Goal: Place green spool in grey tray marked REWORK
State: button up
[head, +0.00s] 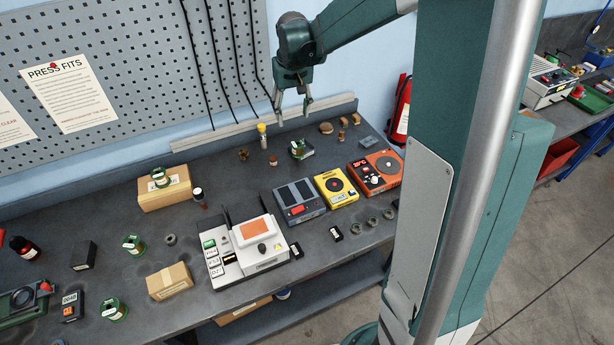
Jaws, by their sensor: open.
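Several green spools show in the head view. One spool (160,178) stands on a cardboard box, one (133,245) stands on the left of the bench, and one (113,310) stands nearer the front edge. Another green item (298,148), perhaps a spool, is at the back on or against something dark grey. I cannot make out a tray marked REWORK; no such label is readable. My gripper (294,111) is open and empty, fingers pointing down, above the back of the bench near the wall rail. It touches none of the spools.
A white machine (262,252) stands mid-bench, with grey (299,203), yellow (336,187) and orange (376,173) devices to its right. A cardboard box (178,194) and a smaller carton (169,281) are left. A yellow-capped bottle (263,138) stands near my gripper.

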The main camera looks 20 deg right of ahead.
jog(key=s+a+r+n+t, duration=0.15)
jog(key=s+a+r, duration=0.3)
jog(key=s, duration=0.75)
jog(key=s+a+r+m+t, duration=0.15)
jog(key=s+a+r, duration=0.35)
jog(key=s, duration=0.8)
jog(key=s+a+f+n+t, duration=0.1)
jog(key=s+t, duration=0.1)
jog(key=s, duration=0.7)
jog(key=shift+s+a+f+t, duration=0.2)
jog(key=shift+s+t, duration=0.1)
